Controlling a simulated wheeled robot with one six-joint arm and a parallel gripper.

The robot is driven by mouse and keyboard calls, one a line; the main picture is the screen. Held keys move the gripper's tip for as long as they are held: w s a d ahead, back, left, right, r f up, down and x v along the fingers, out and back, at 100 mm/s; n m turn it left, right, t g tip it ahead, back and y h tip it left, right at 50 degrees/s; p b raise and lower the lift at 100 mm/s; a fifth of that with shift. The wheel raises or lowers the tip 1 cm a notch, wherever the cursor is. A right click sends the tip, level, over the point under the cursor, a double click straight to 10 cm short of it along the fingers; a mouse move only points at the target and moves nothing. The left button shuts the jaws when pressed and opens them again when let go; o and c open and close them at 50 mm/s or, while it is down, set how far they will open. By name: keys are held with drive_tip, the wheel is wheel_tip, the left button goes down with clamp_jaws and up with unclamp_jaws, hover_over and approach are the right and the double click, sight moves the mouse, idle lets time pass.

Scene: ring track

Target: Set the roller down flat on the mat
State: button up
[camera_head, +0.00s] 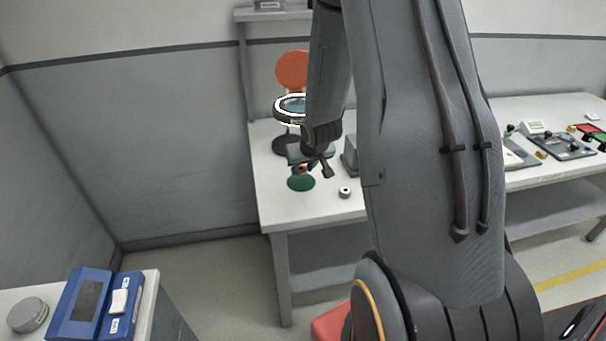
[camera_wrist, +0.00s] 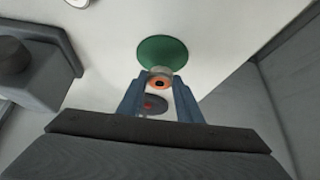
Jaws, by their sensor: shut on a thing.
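The mat (camera_wrist: 163,50) is a flat green disc on the white table, just beyond the roller in the wrist view. In the head view my gripper (camera_head: 305,168) is over the back edge of the mat (camera_head: 301,184), with a small orange patch showing at its tip. Whether the roller touches the mat is not clear.
A small pale ring-shaped piece (camera_head: 345,192) lies on the table right of the mat. A ring magnifier lamp (camera_head: 291,122) and a grey box (camera_head: 350,155) stand behind. A blue device (camera_head: 92,303) is on another surface at lower left. The table front is clear.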

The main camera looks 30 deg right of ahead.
sight(303, 175)
drive_tip(key=shift+w+f+p, duration=0.1)
drive_tip(key=shift+f+p, duration=0.4)
drive_tip(key=shift+f, duration=1.25)
drive_tip(key=o, duration=1.1)
drive_tip(key=shift+f, duration=0.15)
drive_tip(key=shift+o, duration=0.2)
drive_tip(key=shift+r, duration=0.25)
drive_tip(key=v, duration=1.2)
drive_tip(key=s+a+r+n+g, duration=0.1)
drive_tip(key=s+a+r+g, duration=0.1)
drive_tip(key=s+a, duration=0.5)
drive_tip(key=s+a+r+n+g+y, duration=0.1)
drive_tip(key=s+a+r+g, duration=0.2)
drive_tip(key=s+a, duration=0.5)
drive_tip(key=shift+s+a+b, duration=0.3)
drive_tip(key=shift+s+b, duration=0.05)
drive_tip(key=shift+s, duration=0.1)
